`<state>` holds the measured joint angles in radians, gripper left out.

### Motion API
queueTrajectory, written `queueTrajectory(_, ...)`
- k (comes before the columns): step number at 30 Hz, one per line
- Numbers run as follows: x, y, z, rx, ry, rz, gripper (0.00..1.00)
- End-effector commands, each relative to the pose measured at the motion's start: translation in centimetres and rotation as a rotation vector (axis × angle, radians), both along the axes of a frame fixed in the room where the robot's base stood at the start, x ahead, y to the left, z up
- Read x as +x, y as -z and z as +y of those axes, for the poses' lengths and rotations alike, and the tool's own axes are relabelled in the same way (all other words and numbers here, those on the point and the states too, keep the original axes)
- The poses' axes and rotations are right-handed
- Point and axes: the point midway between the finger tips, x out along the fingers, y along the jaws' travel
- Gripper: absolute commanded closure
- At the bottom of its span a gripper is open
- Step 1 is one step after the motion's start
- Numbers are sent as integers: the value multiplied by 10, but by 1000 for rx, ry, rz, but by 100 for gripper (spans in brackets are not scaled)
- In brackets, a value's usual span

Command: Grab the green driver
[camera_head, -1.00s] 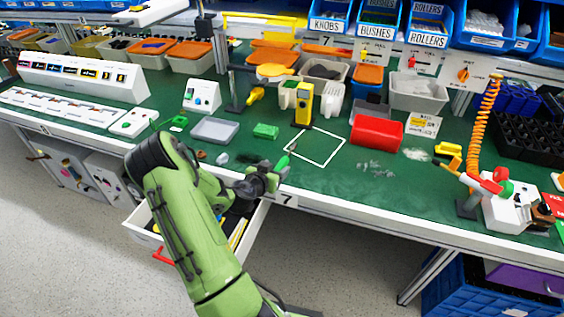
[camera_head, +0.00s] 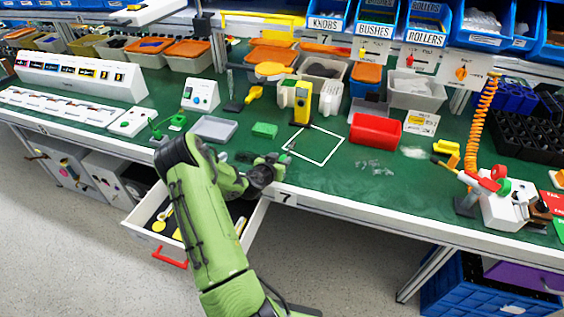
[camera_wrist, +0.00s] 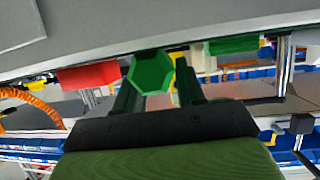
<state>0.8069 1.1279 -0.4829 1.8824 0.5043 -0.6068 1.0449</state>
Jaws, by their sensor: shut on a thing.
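My gripper (camera_head: 272,163) is over the bench's front edge in the head view, left of the white square outline. In the wrist view, my gripper (camera_wrist: 155,88) is shut on the green driver (camera_wrist: 151,73), whose hexagonal green end faces the camera between the two dark fingers. The rest of the driver is hidden in that view. In the head view I cannot make out the driver clearly at the gripper.
An open drawer (camera_head: 150,214) with tools juts out below the bench beside my arm. A green block (camera_head: 264,130), a yellow device (camera_head: 302,102) and a red bin (camera_head: 376,130) stand on the bench. The white square outline (camera_head: 322,160) encloses mostly bare green surface.

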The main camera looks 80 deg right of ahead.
Motion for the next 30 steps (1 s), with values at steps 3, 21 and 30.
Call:
queueTrajectory(3,0,-1,0,-2,0,0,97)
queueTrajectory(21,3,-35,13,2,-1,2,97)
queueTrajectory(30,19,-32,91,4,-8,5,97)
